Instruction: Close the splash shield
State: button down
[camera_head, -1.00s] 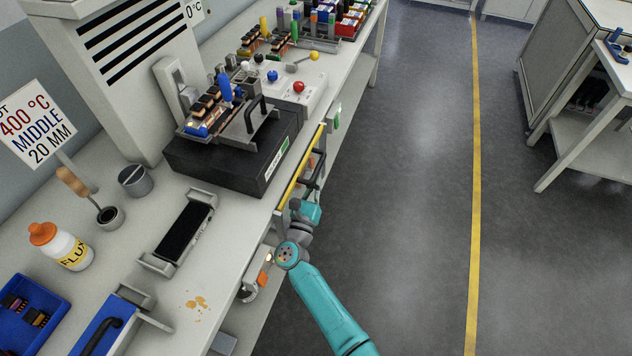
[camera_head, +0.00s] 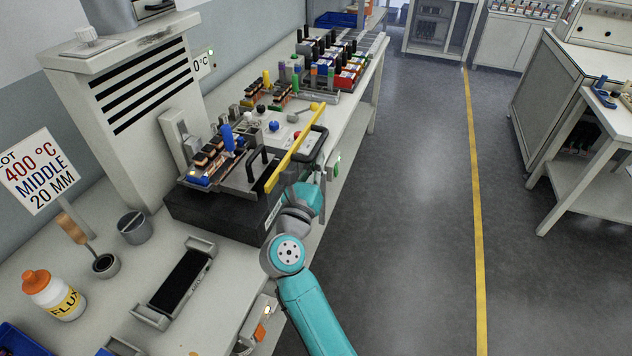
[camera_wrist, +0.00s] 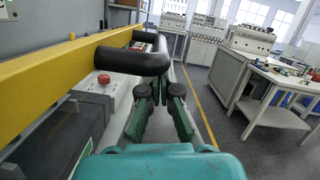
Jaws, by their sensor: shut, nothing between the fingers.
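The splash shield shows as a yellow top bar (camera_head: 297,147) with a black handle (camera_head: 322,143), standing above the front edge of the black solder unit (camera_head: 215,218). Any panel below the bar is hard to make out. In the wrist view the yellow bar (camera_wrist: 60,78) runs along the left and the thick black handle (camera_wrist: 140,60) juts out towards my fingers. My gripper (camera_wrist: 160,93) is shut and empty, just below and beside the handle; I cannot tell whether it touches. In the head view my gripper (camera_head: 318,177) is partly hidden by my wrist.
A connector fixture (camera_head: 215,160) with a blue lever sits on the unit behind the bar. A control box with a red button (camera_head: 297,137) stands beyond. A flux bottle (camera_head: 52,295) and a black-topped tray (camera_head: 178,282) are nearer. The floor aisle on the right is clear.

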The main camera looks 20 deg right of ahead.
jog(key=shift+r, duration=1.2)
jog(key=shift+r, duration=0.15)
jog(key=shift+f, duration=0.5)
jog(key=s+a+f, duration=0.4)
jog(key=s+f, duration=0.2)
jog(key=s, duration=0.2)
jog(key=shift+s+a+f, duration=0.25)
jog(key=shift+s+a, duration=0.05)
